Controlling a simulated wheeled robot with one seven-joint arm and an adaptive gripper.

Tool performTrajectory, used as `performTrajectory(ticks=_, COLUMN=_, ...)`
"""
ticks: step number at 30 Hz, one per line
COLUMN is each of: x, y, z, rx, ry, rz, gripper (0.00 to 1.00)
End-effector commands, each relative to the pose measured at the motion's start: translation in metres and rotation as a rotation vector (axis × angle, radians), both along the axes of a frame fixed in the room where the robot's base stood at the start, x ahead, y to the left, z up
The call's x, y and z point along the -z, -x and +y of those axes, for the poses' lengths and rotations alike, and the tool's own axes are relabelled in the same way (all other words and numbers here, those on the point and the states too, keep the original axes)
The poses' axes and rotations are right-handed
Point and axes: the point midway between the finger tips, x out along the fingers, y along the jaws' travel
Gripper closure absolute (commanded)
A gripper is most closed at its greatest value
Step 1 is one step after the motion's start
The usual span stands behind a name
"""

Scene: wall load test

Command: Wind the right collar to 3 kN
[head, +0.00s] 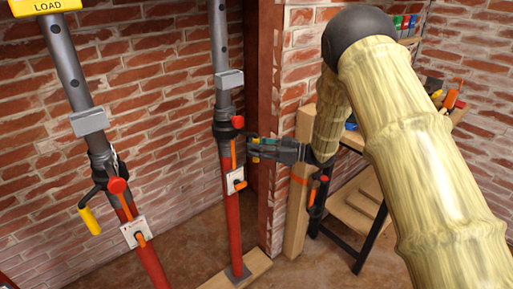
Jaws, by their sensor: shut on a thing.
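The right prop has a red lower tube (231,215) and a grey upper tube (219,50). Its dark collar (226,130) sits between them, with a red knob (238,121) beside it. My gripper (257,148) reaches in from the right, just right of this collar. It is shut on the collar's yellow handle (256,156), which is mostly hidden by the fingers. A grey box (230,79) is fixed above the collar; no reading shows on it. An orange lever and white plate (236,181) are below the collar.
The left prop (72,65) leans in view with its own collar, red knob (117,185) and free yellow handle (90,220). A yellow LOAD sign (45,6) is at the top left. A brick pier (285,110) and a workbench (365,190) stand close to my arm.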

Motion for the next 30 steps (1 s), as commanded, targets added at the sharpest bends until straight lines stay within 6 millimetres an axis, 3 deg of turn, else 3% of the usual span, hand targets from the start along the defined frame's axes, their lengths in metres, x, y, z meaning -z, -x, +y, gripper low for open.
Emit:
performTrajectory(ticks=12, x=0.000, y=0.022, z=0.015, rx=0.204, ry=-0.002, rz=0.004, gripper=1.00)
performTrajectory(ticks=26, x=0.000, y=0.031, z=0.024, rx=0.215, ry=-0.001, rz=0.002, gripper=1.00)
performTrajectory(ticks=27, x=0.000, y=0.031, z=0.024, rx=0.215, ry=-0.001, rz=0.002, gripper=0.72)
performTrajectory(ticks=30, x=0.000, y=0.031, z=0.023, rx=0.217, ry=0.000, rz=0.001, gripper=0.56)
